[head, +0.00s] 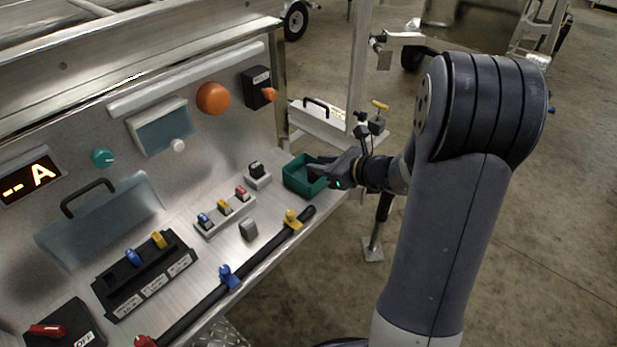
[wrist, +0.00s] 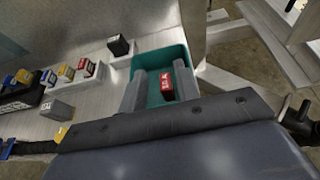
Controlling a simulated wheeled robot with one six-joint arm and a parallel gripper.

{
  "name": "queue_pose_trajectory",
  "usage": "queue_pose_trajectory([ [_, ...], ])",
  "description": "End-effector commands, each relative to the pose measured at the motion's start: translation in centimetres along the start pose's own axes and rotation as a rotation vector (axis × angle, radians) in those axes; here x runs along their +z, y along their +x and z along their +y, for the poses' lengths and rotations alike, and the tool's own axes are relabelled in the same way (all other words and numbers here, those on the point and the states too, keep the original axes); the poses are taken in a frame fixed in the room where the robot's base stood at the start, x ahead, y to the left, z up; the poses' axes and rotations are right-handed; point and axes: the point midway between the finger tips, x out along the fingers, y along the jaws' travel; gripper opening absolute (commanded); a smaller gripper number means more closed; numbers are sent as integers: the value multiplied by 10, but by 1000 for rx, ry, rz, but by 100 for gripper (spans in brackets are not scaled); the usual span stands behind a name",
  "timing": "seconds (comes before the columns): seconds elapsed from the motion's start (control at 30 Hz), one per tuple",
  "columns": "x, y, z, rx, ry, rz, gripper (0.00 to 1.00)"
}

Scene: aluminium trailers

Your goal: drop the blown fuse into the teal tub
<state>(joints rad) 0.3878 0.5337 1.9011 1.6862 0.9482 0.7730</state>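In the wrist view a red fuse (wrist: 166,84) with a white label shows inside the teal tub (wrist: 178,56), between my two fingers. My gripper (wrist: 160,82) is open, with its grey fingers on either side of the fuse. Teal shows between the left finger and the fuse; the right finger is close beside it, and I cannot tell whether they touch. In the head view my gripper (head: 322,172) reaches into the tub (head: 296,184) from the right. The fuse is hidden there.
A black fuse block (head: 140,283) holds a blue and a yellow fuse at left. A rack (head: 228,217) with blue, yellow and red fuses, a grey block (head: 248,231) and a black fuse holder (head: 258,178) stand nearby. A black bar (head: 255,256) with clamps runs along the front.

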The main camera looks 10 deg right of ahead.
Motion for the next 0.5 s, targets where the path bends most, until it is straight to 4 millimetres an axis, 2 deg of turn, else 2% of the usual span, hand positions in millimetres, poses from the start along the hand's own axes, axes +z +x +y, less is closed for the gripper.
queue_pose_trajectory([
  [0.1,0,0,0,0,0,0,39],
  [0.33,0,-1,0,-1,0,0,39],
  [0.5,2,-18,-2,-5,-1,0,39],
])
